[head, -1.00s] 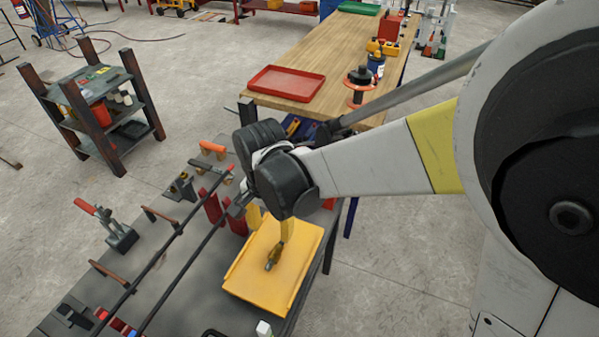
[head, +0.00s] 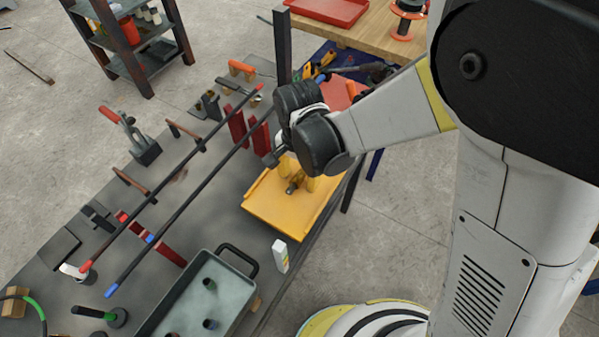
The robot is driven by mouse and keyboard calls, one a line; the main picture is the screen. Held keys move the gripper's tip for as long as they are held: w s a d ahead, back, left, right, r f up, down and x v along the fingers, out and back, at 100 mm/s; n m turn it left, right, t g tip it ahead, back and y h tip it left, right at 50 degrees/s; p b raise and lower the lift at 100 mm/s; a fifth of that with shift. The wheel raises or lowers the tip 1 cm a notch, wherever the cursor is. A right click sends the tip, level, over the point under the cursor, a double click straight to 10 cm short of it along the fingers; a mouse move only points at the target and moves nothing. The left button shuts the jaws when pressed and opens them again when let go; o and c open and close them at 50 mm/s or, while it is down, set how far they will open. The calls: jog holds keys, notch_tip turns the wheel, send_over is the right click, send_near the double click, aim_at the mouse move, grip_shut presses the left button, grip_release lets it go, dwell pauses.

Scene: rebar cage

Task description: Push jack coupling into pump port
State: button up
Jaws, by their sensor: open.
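A yellow tray-like piece (head: 283,216) lies on the dark bench under my arm. A small dark and brass fitting (head: 294,184) sits on it, with yellow parts close beside it. I cannot tell whether this fitting is the jack coupling or the pump port. My gripper (head: 273,157) is mostly hidden behind my own black wrist joints; only a small dark part shows, just above and left of the yellow piece. It is open. I see nothing held in it, and I cannot tell if it touches anything.
Two long bars (head: 188,205) lie across the bench, left of my gripper, beside red upright blocks (head: 237,127). A grey tray (head: 190,305) with cylinders and a small white box (head: 280,256) stand in front. A wooden table (head: 365,36) is behind.

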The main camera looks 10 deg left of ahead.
jog(key=shift+c, duration=0.2)
grip_shut()
jog(key=shift+r, duration=0.15)
